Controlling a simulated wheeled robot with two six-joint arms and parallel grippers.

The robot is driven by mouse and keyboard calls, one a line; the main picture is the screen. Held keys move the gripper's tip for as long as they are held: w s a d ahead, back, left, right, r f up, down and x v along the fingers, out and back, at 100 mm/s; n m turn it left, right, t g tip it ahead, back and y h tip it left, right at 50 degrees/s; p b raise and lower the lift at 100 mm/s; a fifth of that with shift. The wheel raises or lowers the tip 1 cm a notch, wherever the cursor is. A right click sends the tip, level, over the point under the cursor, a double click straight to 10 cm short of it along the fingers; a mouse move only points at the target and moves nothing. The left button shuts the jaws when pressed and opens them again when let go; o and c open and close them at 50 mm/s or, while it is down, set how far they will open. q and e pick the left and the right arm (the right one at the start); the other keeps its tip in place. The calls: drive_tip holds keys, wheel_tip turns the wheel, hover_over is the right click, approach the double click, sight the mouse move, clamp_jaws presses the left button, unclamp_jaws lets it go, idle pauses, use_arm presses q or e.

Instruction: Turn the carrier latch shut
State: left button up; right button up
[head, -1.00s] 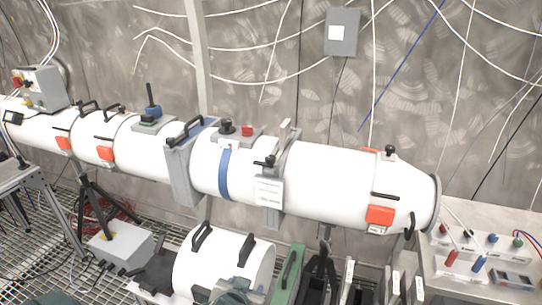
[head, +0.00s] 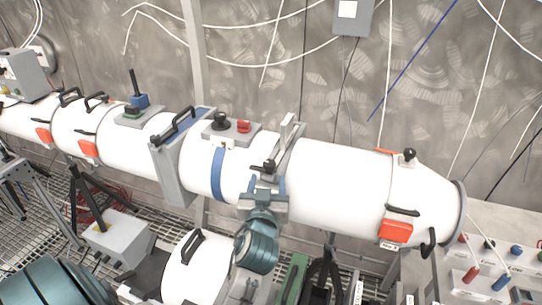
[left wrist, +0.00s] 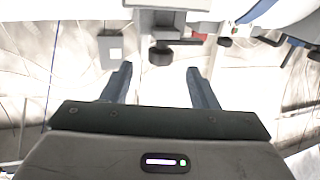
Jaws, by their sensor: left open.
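A dark lever with a black knob, which looks like the carrier latch (head: 264,167), sits on the grey collar around the white tube. My left gripper (head: 266,186) is just below and in front of it, with its fingers pointing up at the collar. It hides most of the collar's front plate. In the left wrist view, the left gripper (left wrist: 158,70) is open. A black knob (left wrist: 160,54) shows between and just beyond its fingertips; I cannot tell if they touch. My right gripper is not in view.
The long white tube (head: 340,185) runs across the view. An upright grey bar (head: 287,132) stands beside the lever. A panel with a black knob and red button (head: 244,127) is to the left. A white drum (head: 190,268) lies below.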

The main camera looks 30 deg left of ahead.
sight(269, 167)
use_arm(q)
drive_tip(key=x, duration=0.1)
drive_tip(key=p+x, duration=0.1)
drive_tip(key=x, duration=0.1)
drive_tip(key=p+x, duration=0.1)
drive_tip(key=shift+w+a+r, duration=0.2)
drive_tip(key=shift+w+r, duration=0.05)
drive_tip(key=shift+r, duration=0.15)
drive_tip(key=x, duration=0.1)
drive_tip(key=p+x, duration=0.1)
drive_tip(key=x, duration=0.2)
drive_tip(key=shift+w+f, duration=0.1)
drive_tip(key=shift+f, duration=0.15)
drive_tip(key=shift+a, duration=0.1)
drive_tip(key=shift+c, duration=0.2)
drive_tip(key=c, duration=0.7)
drive_tip(key=shift+c, duration=1.1)
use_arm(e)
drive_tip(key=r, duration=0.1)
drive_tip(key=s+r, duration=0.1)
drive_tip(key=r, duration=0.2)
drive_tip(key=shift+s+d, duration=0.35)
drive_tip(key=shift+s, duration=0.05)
